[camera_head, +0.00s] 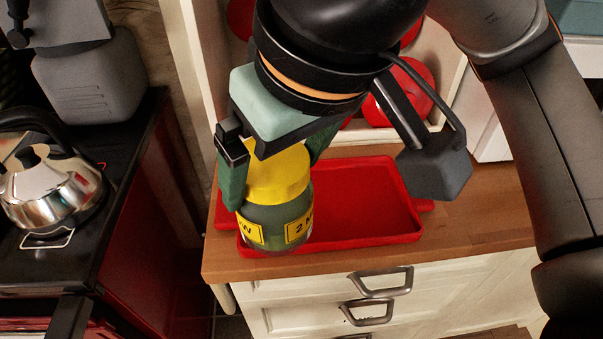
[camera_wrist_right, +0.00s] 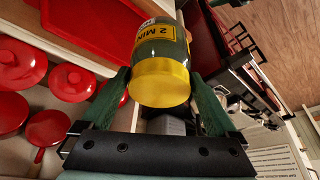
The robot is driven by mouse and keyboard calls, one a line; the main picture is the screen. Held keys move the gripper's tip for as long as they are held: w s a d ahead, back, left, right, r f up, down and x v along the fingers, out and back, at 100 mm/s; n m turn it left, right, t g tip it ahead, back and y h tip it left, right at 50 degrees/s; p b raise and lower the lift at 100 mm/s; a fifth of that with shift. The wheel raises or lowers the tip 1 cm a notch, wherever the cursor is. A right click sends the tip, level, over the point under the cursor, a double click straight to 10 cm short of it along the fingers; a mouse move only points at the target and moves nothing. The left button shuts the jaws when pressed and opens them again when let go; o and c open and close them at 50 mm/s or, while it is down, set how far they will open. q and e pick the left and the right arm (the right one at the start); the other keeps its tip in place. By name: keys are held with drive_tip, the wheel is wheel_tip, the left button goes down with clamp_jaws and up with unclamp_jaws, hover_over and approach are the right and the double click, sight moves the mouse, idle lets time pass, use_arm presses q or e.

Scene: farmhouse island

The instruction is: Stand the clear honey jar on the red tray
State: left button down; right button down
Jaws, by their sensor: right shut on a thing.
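The clear honey jar (camera_head: 275,218) has a yellow lid (camera_head: 277,175) and yellow labels with black print. My right gripper (camera_head: 270,168) is shut on the jar at its lid, from above. The jar looks roughly upright, over the left front part of the red tray (camera_head: 375,205). I cannot tell whether its base touches the tray. In the right wrist view the jar (camera_wrist_right: 162,65) sits between the green fingers, with the red tray (camera_wrist_right: 95,22) beyond it. My left gripper is not in view.
The tray lies on a wooden counter (camera_head: 460,190) above cream drawers. Red pots (camera_head: 405,90) stand on the shelf behind it. A steel kettle (camera_head: 45,190) stands on the black stove at left. The tray's right part is clear.

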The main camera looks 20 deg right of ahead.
drive_tip(key=shift+s, duration=0.15)
drive_tip(key=shift+f+n, duration=0.15)
drive_tip(key=shift+n, duration=0.15)
drive_tip(key=w+d+f, duration=0.5)
drive_tip(key=w+f, duration=0.7)
drive_tip(key=w, duration=0.1)
drive_tip(key=shift+f+p, duration=0.35)
drive_tip(key=shift+f, duration=0.05)
drive_tip(key=shift+s+f+b, duration=0.1)
drive_tip(key=shift+f+b, duration=0.2)
drive_tip(key=shift+b, duration=0.05)
unclamp_jaws()
drive_tip(key=shift+r, duration=0.1)
